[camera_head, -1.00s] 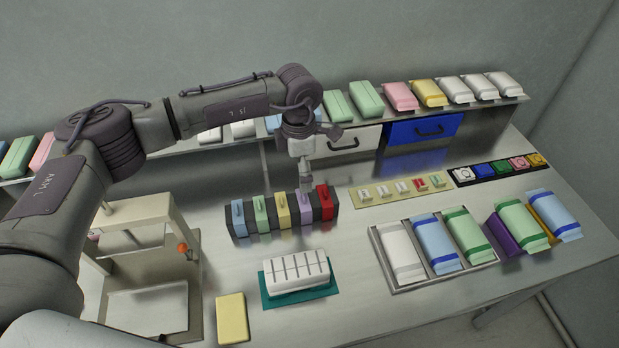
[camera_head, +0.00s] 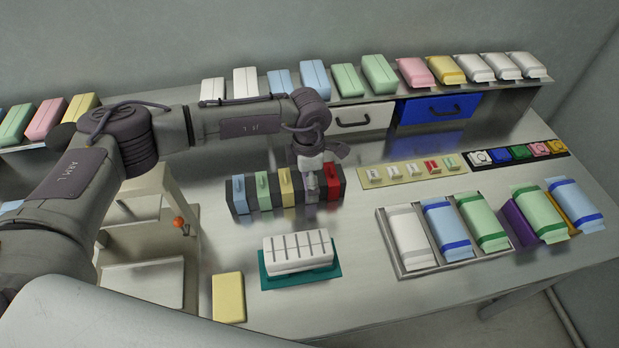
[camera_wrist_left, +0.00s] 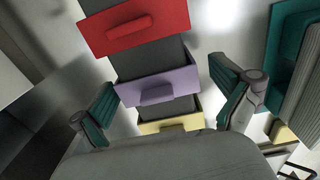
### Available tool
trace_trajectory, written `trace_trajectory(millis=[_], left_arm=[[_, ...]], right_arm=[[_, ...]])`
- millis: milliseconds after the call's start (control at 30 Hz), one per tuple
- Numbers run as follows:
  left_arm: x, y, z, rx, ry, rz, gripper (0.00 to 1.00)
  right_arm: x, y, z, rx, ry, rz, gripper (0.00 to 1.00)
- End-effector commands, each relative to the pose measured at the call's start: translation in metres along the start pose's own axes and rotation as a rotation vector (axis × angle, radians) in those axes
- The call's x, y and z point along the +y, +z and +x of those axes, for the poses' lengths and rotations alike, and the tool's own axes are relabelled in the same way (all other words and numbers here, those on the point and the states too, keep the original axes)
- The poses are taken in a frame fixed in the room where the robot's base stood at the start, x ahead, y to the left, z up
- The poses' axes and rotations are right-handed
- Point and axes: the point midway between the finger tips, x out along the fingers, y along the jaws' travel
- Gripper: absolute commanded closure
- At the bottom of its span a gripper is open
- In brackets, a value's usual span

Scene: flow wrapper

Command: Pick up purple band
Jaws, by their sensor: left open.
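The purple band (camera_wrist_left: 158,88) sits on a dark grey rack (camera_head: 342,184) with a small raised tab on top, between the red band (camera_head: 331,182) and the yellow band (camera_head: 285,186). In the head view my left gripper (camera_head: 310,178) hangs over the purple band and hides most of it. In the left wrist view the left gripper (camera_wrist_left: 165,88) is open, with its teal-padded fingers apart on either side of the purple band. The fingers hold nothing. My right gripper is not in view.
A green band (camera_head: 263,191) and a blue band (camera_head: 239,195) share the rack. A white slotted block on a teal base (camera_head: 268,284) stands in front. A metal tray (camera_head: 392,254) with wrapped packs is to the right. Bare table lies between rack and tray.

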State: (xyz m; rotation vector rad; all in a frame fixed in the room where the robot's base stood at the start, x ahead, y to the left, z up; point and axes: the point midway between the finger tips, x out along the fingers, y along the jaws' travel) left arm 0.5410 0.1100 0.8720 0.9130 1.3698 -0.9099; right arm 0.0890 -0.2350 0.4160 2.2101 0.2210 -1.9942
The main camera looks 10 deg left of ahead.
Motion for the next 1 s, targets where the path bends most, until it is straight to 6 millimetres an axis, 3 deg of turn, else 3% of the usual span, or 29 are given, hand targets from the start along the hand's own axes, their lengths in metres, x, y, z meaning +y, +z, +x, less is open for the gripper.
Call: trace_trajectory(millis=[100, 333, 533, 567, 1000], left_arm=[[-0.0041, -0.0008, 0.0158, 0.0, -0.001, 0.0, 0.0], [-0.0041, -0.0008, 0.0154, -0.001, 0.0, -0.001, 0.02], [-0.004, -0.0008, 0.0153, -0.001, 0.0, -0.001, 0.32], [-0.0039, -0.0009, 0.0153, -0.001, 0.0, -0.001, 0.33], [-0.0037, -0.0008, 0.0095, -0.001, 0.001, -0.001, 0.34]], right_arm=[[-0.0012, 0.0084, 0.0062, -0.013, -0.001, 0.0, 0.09], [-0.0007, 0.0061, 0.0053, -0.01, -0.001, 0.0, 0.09], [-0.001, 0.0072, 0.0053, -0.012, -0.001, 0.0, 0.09], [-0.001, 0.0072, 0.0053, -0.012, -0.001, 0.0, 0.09], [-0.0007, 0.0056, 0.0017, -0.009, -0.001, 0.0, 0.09]])
